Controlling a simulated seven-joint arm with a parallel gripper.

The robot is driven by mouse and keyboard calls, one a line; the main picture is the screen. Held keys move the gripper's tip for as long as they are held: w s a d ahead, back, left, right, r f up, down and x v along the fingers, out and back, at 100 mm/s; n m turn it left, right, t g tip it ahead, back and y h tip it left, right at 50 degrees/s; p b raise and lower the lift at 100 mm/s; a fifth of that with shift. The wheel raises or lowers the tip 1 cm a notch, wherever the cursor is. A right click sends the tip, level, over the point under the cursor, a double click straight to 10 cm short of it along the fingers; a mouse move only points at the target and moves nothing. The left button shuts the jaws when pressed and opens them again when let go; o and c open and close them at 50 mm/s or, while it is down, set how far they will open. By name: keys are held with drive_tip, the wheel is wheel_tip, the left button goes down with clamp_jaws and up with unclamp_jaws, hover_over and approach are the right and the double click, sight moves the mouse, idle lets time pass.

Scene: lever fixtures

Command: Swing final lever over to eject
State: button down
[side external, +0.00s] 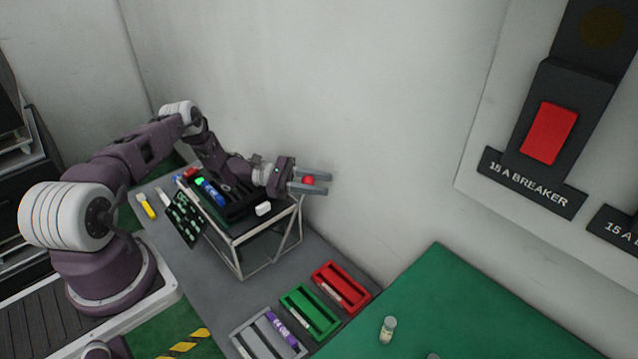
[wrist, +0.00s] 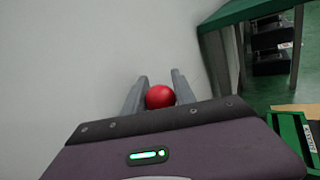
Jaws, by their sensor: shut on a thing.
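My gripper (side external: 325,184) is stretched out sideways beyond the right end of a black fixture (side external: 236,211) on a wire-legged stand. It is shut on a round red ball (side external: 309,180), which sits between its two grey fingers. In the wrist view the red ball (wrist: 160,97) also shows between the fingertips, against the pale wall. Whether the ball is the knob of a lever cannot be told; no shaft shows. The fixture carries a blue piece (side external: 210,191), a green piece (side external: 200,182) and a white piece (side external: 263,209). My arm partly hides the fixture.
Red (side external: 341,287), green (side external: 310,312) and grey (side external: 265,336) trays lie in front of the stand. A yellow marker (side external: 146,207) and a dark patterned panel (side external: 186,219) are at the left. A small bottle (side external: 387,329) stands on the green table (side external: 450,300). The wall is close behind.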

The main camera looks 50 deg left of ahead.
idle(0.7)
drive_tip(key=shift+s+r, duration=0.25)
drive_tip(key=shift+s, duration=0.2)
drive_tip(key=s+r+m+h, duration=0.1)
drive_tip(key=s+m, duration=0.3)
drive_tip(key=s, duration=0.5)
drive_tip(key=s+r+m+h, duration=0.2)
drive_tip(key=s+m+h, duration=0.1)
drive_tip(key=s, duration=0.6)
drive_tip(key=shift+r+m+h, duration=0.3)
drive_tip(key=shift+m+h, duration=0.1)
drive_tip(key=shift+m, duration=0.4)
drive_tip(key=shift+s, duration=0.15)
drive_tip(key=c, duration=1)
unclamp_jaws()
drive_tip(key=shift+c, duration=0.2)
